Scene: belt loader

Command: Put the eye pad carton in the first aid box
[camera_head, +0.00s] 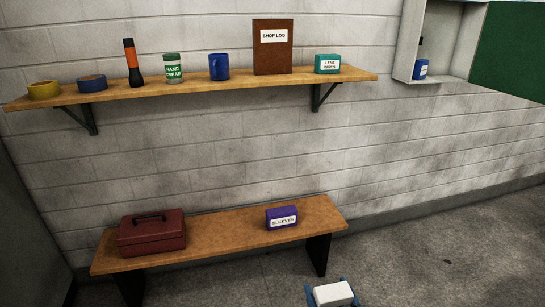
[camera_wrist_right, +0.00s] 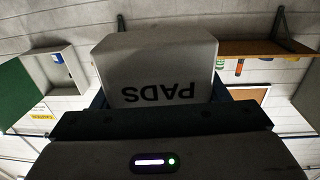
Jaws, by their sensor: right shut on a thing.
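The eye pad carton (camera_head: 333,294) is a small white box at the bottom edge of the head view. In the right wrist view the carton (camera_wrist_right: 155,65) shows upside-down lettering "PADS". My right gripper (camera_head: 334,290) is shut on it, with blue fingers at its sides, held low in front of the bench. The first aid box (camera_head: 402,45) appears to be the pale wall cabinet at upper right, with its green door open to the right. A blue labelled container stands inside it. The carton is well apart from the box. My left gripper is not in view.
A wooden wall shelf (camera_head: 200,92) holds tape rolls, a flashlight, hand cream, a blue mug, a shop log and a lens wipes box. Below, a bench (camera_head: 230,236) carries a red metal box (camera_head: 150,235) and a purple sleeves box (camera_head: 281,217). Floor at right is clear.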

